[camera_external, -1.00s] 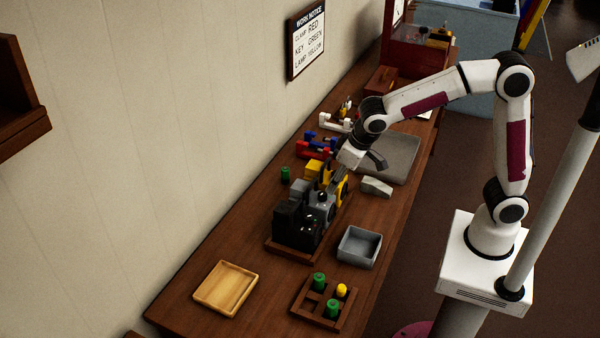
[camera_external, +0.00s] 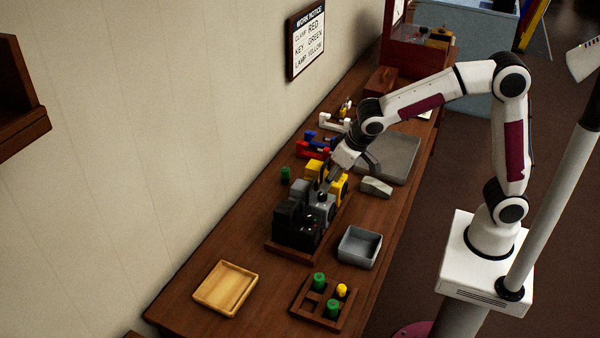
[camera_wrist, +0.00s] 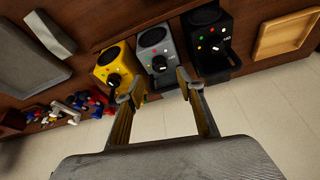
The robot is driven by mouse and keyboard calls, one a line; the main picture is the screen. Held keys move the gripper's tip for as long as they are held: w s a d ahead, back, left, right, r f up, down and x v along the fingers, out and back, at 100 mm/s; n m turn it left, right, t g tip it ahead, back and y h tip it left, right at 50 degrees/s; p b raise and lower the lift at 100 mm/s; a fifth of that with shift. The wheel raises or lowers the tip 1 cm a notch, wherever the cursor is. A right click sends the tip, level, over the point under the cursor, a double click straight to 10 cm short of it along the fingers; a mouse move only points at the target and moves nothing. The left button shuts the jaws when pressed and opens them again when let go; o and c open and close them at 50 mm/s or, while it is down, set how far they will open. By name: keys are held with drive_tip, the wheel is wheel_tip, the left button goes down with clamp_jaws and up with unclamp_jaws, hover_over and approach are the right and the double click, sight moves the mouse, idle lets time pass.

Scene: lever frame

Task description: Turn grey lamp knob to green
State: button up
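The grey lamp (camera_wrist: 158,50) stands between a yellow lamp (camera_wrist: 119,64) and a black lamp (camera_wrist: 208,45). Its dark round knob (camera_wrist: 159,64) has small coloured dots around it; where it points is too small to tell. My gripper (camera_wrist: 160,82) is open, its two fingers spread on either side of the grey lamp's front, with the knob seen between and just beyond the tips. No contact with the knob is visible.
The black lamp (camera_external: 290,226) stands close by on the same wooden base. A grey bin (camera_external: 360,247), a wooden tray (camera_external: 226,288) and a divided box (camera_external: 324,303) are nearby. Coloured clamps (camera_external: 313,150) lie beyond. A wall notice (camera_external: 308,46) reads clamp red, key green, lamp yellow.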

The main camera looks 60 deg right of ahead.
sight(322, 196)
drive_tip(key=shift+x, duration=3.25)
clamp_jaws()
